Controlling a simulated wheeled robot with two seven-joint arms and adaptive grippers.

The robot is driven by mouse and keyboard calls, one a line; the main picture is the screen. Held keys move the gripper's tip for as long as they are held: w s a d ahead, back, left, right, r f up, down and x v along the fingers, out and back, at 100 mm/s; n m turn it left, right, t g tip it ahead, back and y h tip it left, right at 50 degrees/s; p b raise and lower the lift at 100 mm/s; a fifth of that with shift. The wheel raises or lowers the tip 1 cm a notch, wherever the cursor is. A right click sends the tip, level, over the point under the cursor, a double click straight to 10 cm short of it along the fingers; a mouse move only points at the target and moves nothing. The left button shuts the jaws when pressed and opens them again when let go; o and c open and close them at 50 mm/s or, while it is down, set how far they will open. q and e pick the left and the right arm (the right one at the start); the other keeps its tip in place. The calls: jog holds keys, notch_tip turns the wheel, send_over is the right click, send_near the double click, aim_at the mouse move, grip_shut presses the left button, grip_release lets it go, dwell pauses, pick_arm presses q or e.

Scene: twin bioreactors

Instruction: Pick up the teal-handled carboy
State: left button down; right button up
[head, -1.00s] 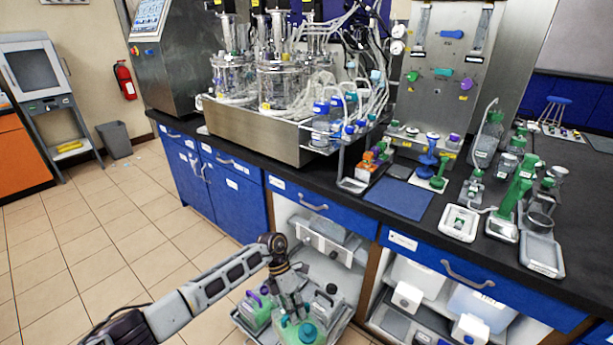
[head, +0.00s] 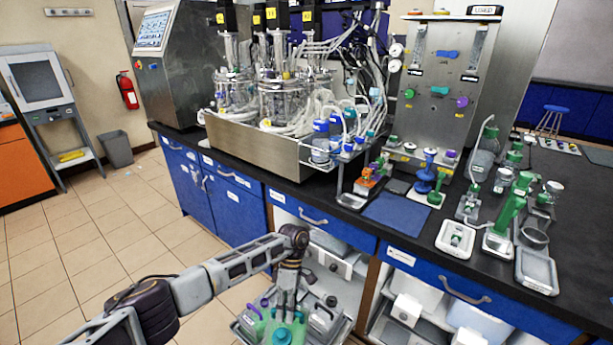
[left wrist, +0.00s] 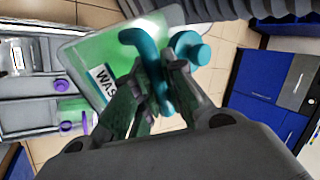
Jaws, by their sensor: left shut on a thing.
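The teal-handled carboy, with green contents, shows its teal cap (head: 282,336) at the bottom edge of the head view. In the left wrist view its green body (left wrist: 95,60) has a white label reading "WAS", and its teal handle (left wrist: 152,65) runs between my fingers. My left gripper (head: 287,308) reaches down from above and is shut on that handle; its fingers also show in the left wrist view (left wrist: 160,85). The carboy's base is hidden, so I cannot tell whether it touches the tray. My right gripper is in neither view.
A purple-handled carboy (head: 254,322) and a dark-capped one (head: 323,314) stand close on either side, in a grey tray (head: 341,332). The blue cabinets and black bench (head: 270,178) rise just behind. Open tiled floor (head: 110,235) lies to the left.

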pick_arm(q)
jog(key=shift+w+a+r+m+y+p, duration=0.1)
jog(key=shift+a+r+m+y+p, duration=0.15)
jog(key=shift+r+m, duration=0.2)
jog(key=shift+w+a+r+m+y+p, duration=0.15)
jog(key=shift+r+m+y, duration=0.15)
jog(key=shift+r, duration=0.2)
jog(key=w+a+r+m+t+y+p, duration=0.1)
jog(key=a+r+m+t+y+p, duration=0.1)
jog(key=a+r+m, duration=0.5)
jog(key=w+a+r+m+t+y+p, duration=0.2)
jog(key=a+r+m+t+p, duration=0.2)
jog(key=r, duration=0.9)
jog(key=a+m+p, duration=0.1)
jog(key=a+m, duration=0.2)
jog(key=a, duration=0.1)
jog(key=shift+t+p, duration=0.3)
jog(key=shift+p, duration=0.05)
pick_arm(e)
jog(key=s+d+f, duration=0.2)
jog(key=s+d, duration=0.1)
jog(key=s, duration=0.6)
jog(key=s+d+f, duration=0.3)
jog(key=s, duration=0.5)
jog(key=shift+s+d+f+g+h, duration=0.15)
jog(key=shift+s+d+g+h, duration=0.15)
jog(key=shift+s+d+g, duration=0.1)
pick_arm(q)
jog(key=shift+w+m+y, duration=0.1)
jog(key=shift+m+y, duration=0.15)
